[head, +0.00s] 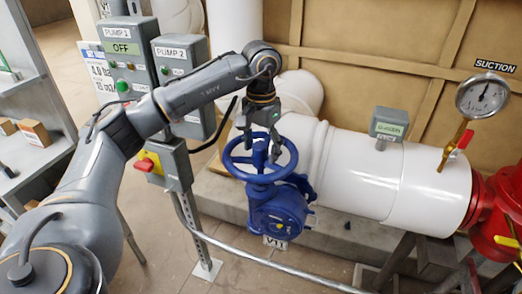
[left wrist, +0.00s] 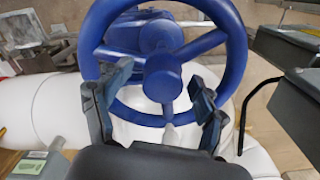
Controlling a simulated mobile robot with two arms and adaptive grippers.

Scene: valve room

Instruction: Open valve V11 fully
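The valve V11 has a blue handwheel (head: 259,157) on a blue gear body (head: 280,210), with a tag reading V11 (head: 275,242) below it. In the left wrist view the handwheel (left wrist: 237,55) fills the upper middle, with its hub and spokes in plain sight. My left gripper (head: 262,150) points down over the wheel. In the left wrist view its two fingers (left wrist: 160,95) are spread apart, at the wheel's near rim and on either side of a spoke. I cannot tell whether they touch it. My right gripper is in neither view.
A white pipe (head: 370,170) runs behind the valve to a red fitting (head: 492,215) and a gauge (head: 483,97) marked SUCTION. A grey rail (head: 270,263) crosses the floor in front.

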